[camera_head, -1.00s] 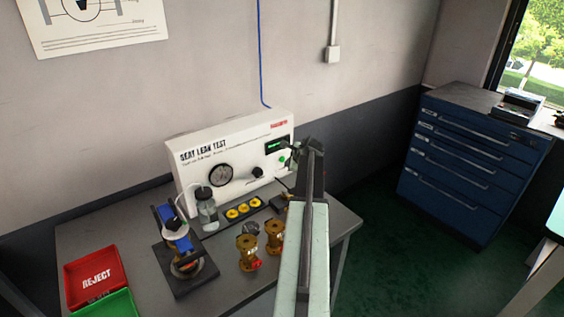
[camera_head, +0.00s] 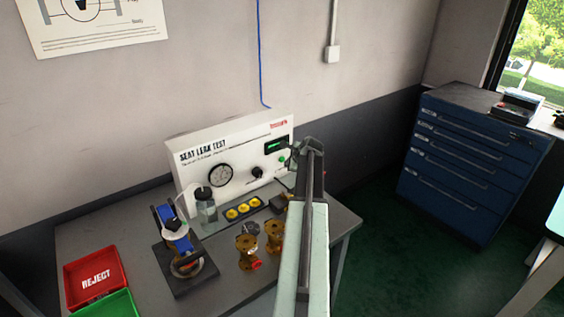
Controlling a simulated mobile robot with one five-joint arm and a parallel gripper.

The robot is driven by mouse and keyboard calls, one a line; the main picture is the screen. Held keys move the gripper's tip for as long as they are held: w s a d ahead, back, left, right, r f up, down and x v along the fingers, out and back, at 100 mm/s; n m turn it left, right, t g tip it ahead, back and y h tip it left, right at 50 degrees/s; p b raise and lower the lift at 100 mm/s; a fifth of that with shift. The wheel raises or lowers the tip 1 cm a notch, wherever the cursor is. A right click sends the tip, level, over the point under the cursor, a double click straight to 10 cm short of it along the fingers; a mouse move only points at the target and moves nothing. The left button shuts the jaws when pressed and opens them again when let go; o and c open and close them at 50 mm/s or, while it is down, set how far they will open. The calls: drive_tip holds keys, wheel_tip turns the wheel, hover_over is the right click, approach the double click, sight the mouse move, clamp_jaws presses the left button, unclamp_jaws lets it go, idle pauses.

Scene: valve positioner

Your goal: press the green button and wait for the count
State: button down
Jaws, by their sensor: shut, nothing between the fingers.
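The green button (camera_head: 281,159) is on the right end of the front of the white seat leak test panel (camera_head: 205,164), just below a small dark display (camera_head: 277,145) with green characters too small to read. My gripper (camera_head: 291,172) is at the end of my arm, beside the button's right side and close to the panel. It is shut with nothing held. My arm hides part of the panel's right edge, and whether the fingertips touch the button cannot be told.
On the grey bench (camera_head: 218,288) stand a blue clamp fixture (camera_head: 178,241), a clear jar (camera_head: 205,209), yellow round parts (camera_head: 243,208) and brass valves (camera_head: 247,251). A red reject tray (camera_head: 95,279) and a green tray (camera_head: 106,304) are at left. A blue drawer cabinet (camera_head: 470,165) stands right.

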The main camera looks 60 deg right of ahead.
drive_tip(key=shift+w, duration=0.15)
drive_tip(key=shift+w+d, duration=0.15)
drive_tip(key=shift+w, duration=0.1)
drive_tip(key=shift+w+d, duration=0.15)
drive_tip(key=shift+w, duration=0.25)
idle(0.8)
idle(0.3)
drive_tip(key=shift+s+a, duration=0.3)
drive_tip(key=shift+s, duration=0.5)
drive_tip(key=shift+s, duration=0.1)
drive_tip(key=shift+s+a, duration=0.25)
drive_tip(key=shift+s, duration=0.5)
drive_tip(key=shift+s+a, duration=0.3)
drive_tip(key=shift+s, duration=0.5)
drive_tip(key=shift+s+a, duration=0.25)
drive_tip(key=shift+s, duration=0.5)
